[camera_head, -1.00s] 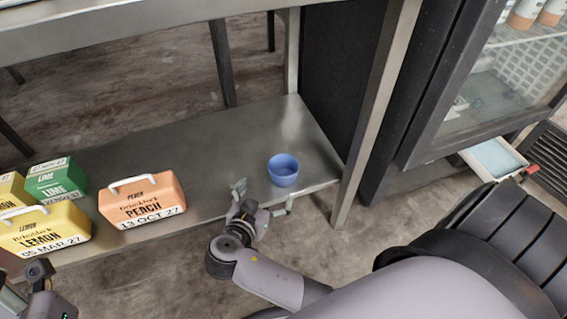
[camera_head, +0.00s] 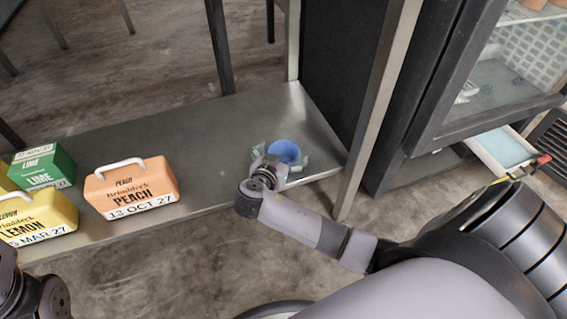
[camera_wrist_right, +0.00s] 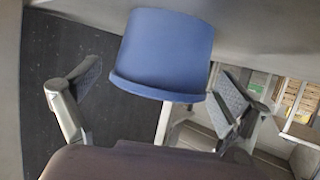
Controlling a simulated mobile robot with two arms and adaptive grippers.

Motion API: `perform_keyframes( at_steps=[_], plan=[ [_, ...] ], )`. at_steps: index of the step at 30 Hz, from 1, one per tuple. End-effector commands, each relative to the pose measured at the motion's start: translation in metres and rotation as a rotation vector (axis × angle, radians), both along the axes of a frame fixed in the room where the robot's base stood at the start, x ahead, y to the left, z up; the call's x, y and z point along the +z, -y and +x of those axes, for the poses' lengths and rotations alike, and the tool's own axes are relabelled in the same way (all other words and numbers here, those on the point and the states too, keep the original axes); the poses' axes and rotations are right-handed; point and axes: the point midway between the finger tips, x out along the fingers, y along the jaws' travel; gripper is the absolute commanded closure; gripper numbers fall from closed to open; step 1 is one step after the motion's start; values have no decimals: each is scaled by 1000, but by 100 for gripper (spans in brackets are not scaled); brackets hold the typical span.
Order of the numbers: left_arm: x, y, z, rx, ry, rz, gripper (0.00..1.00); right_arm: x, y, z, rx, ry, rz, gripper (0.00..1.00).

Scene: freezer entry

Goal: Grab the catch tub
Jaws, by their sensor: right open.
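The small blue tub (camera_head: 284,150) stands on the metal shelf near its right end. My right gripper (camera_head: 280,160) is at the near side of the tub, with its fingers spread to either side. In the right wrist view the blue tub (camera_wrist_right: 162,52) shows between the two open fingers of the gripper (camera_wrist_right: 162,88). Gaps show between the tub and both fingers there. The wrist hides part of the tub's near side in the head view. Part of my left arm shows at the bottom left, but its fingers are out of view.
A peach box (camera_head: 132,188), a green lime box (camera_head: 45,166) and a yellow lemon box (camera_head: 40,218) stand on the shelf (camera_head: 205,150) to the left. A metal post (camera_head: 378,115) rises right of the tub. A glass-fronted cabinet and a pale tray (camera_head: 505,150) are farther right.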

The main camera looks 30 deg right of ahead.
Motion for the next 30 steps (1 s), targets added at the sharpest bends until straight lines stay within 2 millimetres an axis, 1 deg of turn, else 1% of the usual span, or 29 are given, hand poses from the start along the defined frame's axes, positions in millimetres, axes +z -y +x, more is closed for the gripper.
perform_keyframes(
  at_steps=[1, 3, 10, 27, 30],
  plan=[
    [-1, 0, -1, 0, 10, 0, 60, -3, 5, 3, 0, 2, -2, 5],
    [1, 0, -1, 1, 15, 1, 60, -4, 7, 6, 1, 2, 0, 5],
    [3, 1, -1, 1, 15, 2, 60, -3, 7, 6, 1, 1, 1, 5],
    [3, 1, -1, 0, 15, 2, 60, -3, 7, 5, 1, 1, 1, 43],
    [3, 1, -1, 0, 15, 2, 60, -3, 7, 5, 1, 1, 1, 48]
  ],
)
